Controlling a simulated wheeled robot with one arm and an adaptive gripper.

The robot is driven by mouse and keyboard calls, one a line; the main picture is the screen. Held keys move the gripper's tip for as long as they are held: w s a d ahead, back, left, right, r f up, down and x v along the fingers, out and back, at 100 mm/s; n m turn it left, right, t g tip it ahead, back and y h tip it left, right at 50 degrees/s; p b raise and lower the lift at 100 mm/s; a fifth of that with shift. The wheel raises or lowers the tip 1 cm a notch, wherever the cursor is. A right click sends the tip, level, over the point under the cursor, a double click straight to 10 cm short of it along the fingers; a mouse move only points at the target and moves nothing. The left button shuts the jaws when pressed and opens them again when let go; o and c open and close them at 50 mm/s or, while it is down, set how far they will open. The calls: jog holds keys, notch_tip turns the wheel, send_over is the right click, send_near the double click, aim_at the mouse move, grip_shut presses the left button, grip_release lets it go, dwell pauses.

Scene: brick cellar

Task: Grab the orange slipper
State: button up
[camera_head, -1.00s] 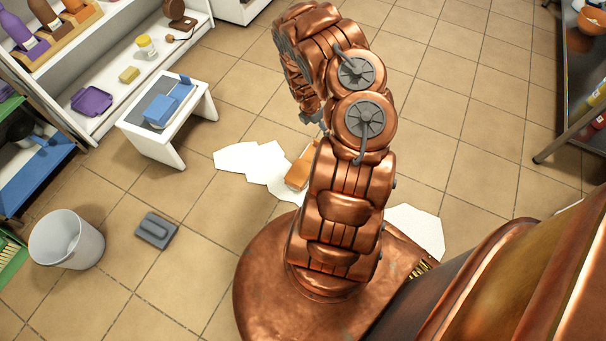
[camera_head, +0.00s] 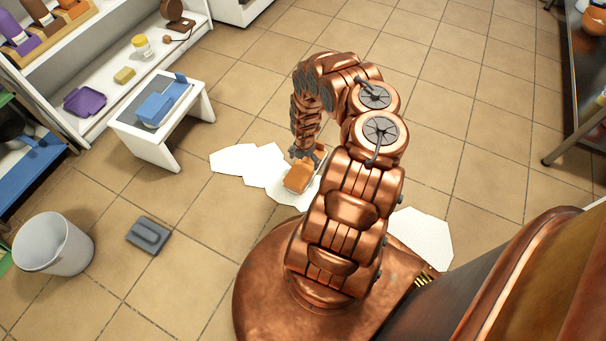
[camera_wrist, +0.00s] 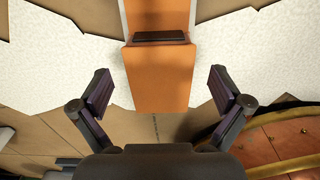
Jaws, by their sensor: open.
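The orange slipper (camera_head: 299,177) lies on a white irregular patch on the floor in the head view, just in front of my base. In the wrist view the slipper (camera_wrist: 160,75) is in the upper middle, with a dark band across it; its top end is cut off. My gripper (camera_wrist: 158,88) is open, one finger on each side of the slipper's near end, with clear gaps to both. In the head view my gripper (camera_head: 308,155) is small, right above the slipper; its fingers are partly hidden there.
The white patch (camera_head: 232,160) spreads flat on the tiles. A small white table (camera_head: 160,150) with blue things stands left of it. A grey slipper-like object (camera_head: 148,235) and a white bin (camera_head: 53,245) are at lower left. Open tiles lie behind.

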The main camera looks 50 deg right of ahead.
aim_at(304, 166)
jog(key=shift+f+b, duration=2.35)
jog(key=shift+f, duration=0.2)
jog(key=c, duration=0.9)
